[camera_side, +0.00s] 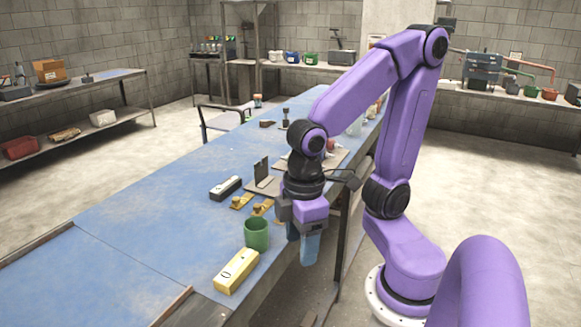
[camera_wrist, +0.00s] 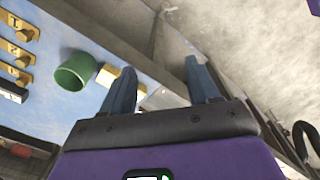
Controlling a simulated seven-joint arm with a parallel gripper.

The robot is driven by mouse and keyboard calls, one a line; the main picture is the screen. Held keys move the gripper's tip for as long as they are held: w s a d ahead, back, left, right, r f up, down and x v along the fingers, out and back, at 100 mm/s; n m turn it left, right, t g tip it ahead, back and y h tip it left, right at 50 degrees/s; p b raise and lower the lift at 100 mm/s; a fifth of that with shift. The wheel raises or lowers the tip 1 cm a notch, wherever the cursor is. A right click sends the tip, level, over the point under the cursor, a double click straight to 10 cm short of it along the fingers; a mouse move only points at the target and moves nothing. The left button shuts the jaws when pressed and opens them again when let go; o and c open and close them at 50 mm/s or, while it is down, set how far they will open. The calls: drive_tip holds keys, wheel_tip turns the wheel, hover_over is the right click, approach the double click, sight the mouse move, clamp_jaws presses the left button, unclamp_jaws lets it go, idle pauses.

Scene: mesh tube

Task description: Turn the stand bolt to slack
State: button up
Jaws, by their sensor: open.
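My gripper (camera_side: 301,248) hangs past the bench's near edge, fingers pointing down, apart and empty. In the wrist view the two blue fingers (camera_wrist: 160,70) are spread with nothing between them. Brass plates with round knobs (camera_side: 262,207) lie on the blue bench, left of my gripper; several show at the left of the wrist view (camera_wrist: 18,52), with dark marks on them. A dark upright stand (camera_side: 262,172) on a flat grey base is behind them, partly near my arm. I cannot tell which part is the stand bolt.
A green cup (camera_side: 257,233) and a yellow block (camera_side: 237,270) stand near my gripper on the bench (camera_side: 130,225). A black-and-white box (camera_side: 225,187) lies farther left. The bench's left part is clear. Small items sit farther back.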

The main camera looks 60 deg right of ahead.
drive_tip(key=w+d+r+m+h, duration=0.1)
drive_tip(key=w+r+m, duration=0.1)
drive_tip(key=w+m, duration=0.45)
drive_tip(key=w+d+r+m, duration=0.15)
drive_tip(key=w+m, duration=0.25)
drive_tip(key=w, duration=0.6)
drive_tip(key=w+d+r+m+h, duration=0.1)
drive_tip(key=w+d+r+m, duration=0.1)
drive_tip(key=w+d+m, duration=0.75)
drive_tip(key=w+d+m+g+h, duration=0.1)
drive_tip(key=w+d+m+g, duration=0.1)
drive_tip(key=d+m, duration=0.9)
drive_tip(key=w+d+m+g, duration=0.15)
drive_tip(key=d+m, duration=0.45)
drive_tip(key=d, duration=1)
drive_tip(key=x, duration=1.7)
drive_tip(key=shift+s+d, duration=0.2)
drive_tip(key=shift+s, duration=0.05)
drive_tip(key=c, duration=1)
